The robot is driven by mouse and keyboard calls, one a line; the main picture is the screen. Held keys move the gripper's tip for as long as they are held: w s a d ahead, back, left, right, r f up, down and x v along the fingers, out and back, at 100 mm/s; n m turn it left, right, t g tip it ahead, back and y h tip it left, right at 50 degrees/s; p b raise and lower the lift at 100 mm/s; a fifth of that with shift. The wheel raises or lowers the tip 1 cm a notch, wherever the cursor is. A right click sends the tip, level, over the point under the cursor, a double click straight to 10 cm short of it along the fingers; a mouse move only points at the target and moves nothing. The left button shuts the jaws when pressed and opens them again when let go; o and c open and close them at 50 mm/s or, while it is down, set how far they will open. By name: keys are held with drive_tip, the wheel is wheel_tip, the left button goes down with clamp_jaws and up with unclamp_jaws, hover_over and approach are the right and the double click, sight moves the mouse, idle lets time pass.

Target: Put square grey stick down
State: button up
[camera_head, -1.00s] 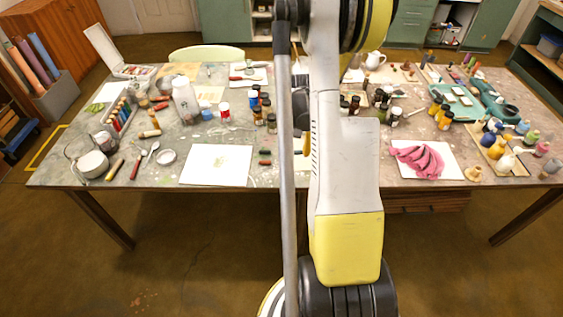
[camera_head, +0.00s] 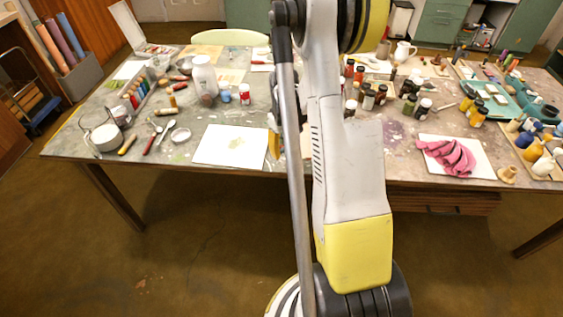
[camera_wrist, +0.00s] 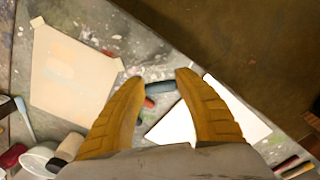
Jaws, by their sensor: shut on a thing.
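My gripper (camera_wrist: 160,82) shows in the wrist view with two ribbed orange fingers. Its fingertips are shut on a short dark grey stick (camera_wrist: 161,87), which lies crosswise between them over the paint-stained table (camera_wrist: 178,62). I cannot tell whether the stick touches the tabletop. A small red stick (camera_wrist: 148,102) lies just below it in the picture. In the head view my arm hides most of the gripper and the grey stick; only a sliver of orange finger shows beside the arm, right of a white sheet (camera_head: 230,146).
In the wrist view, a beige sheet (camera_wrist: 75,80) lies left and a white sheet (camera_wrist: 178,125) lies below the fingertips. The table edge runs diagonally at right. In the head view, bottles (camera_head: 365,97) and a pink cloth (camera_head: 452,155) stand or lie right of my arm.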

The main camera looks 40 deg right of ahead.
sight(282, 153)
drive_tip(key=shift+w+a+f, duration=0.15)
drive_tip(key=shift+w+f, duration=0.05)
drive_tip(key=shift+w, duration=0.1)
drive_tip(key=shift+f, duration=0.25)
drive_tip(key=shift+f+b, duration=1.05)
drive_tip(key=shift+f, duration=0.65)
drive_tip(key=shift+f, duration=0.2)
drive_tip(key=o, duration=0.7)
